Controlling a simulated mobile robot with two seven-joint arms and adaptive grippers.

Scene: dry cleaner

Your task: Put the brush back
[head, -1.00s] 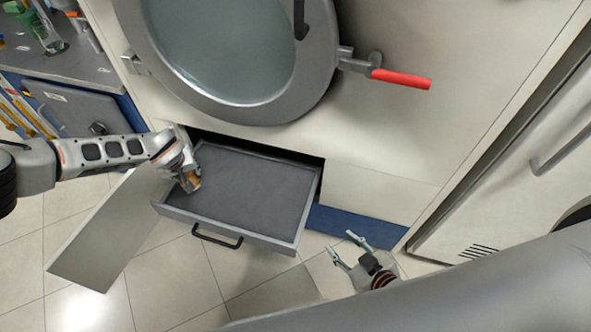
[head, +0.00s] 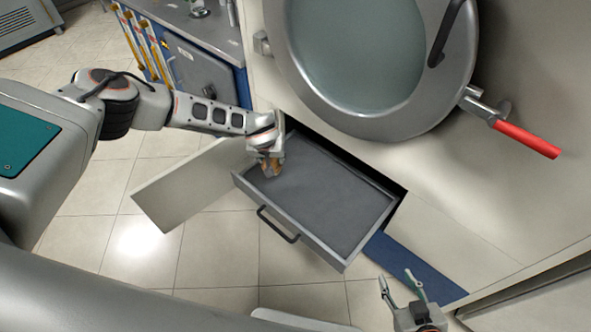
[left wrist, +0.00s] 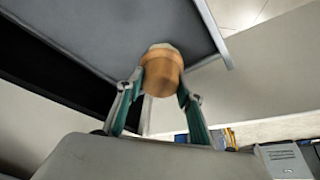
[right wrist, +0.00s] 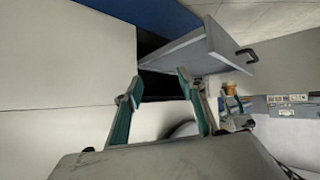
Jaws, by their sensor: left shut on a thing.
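The brush (left wrist: 161,75) shows in the left wrist view as a rounded tan wooden piece with a paler end. My left gripper (left wrist: 158,88) is shut on it, one finger on each side. In the head view my left gripper (head: 270,162) is over the left back part of an open grey drawer (head: 330,195), with the brush (head: 268,167) small and partly hidden by the fingers. I cannot tell whether the brush touches the drawer floor. The rest of the drawer floor is bare. My right gripper (head: 402,290) is open and empty, right of the drawer.
A round glass machine door (head: 355,60) with a red handle (head: 527,139) is above the drawer. An open pale panel (head: 190,188) stands left of the drawer. The drawer's black handle (head: 278,224) faces the tiled floor. A blue base strip (head: 415,265) runs along the right.

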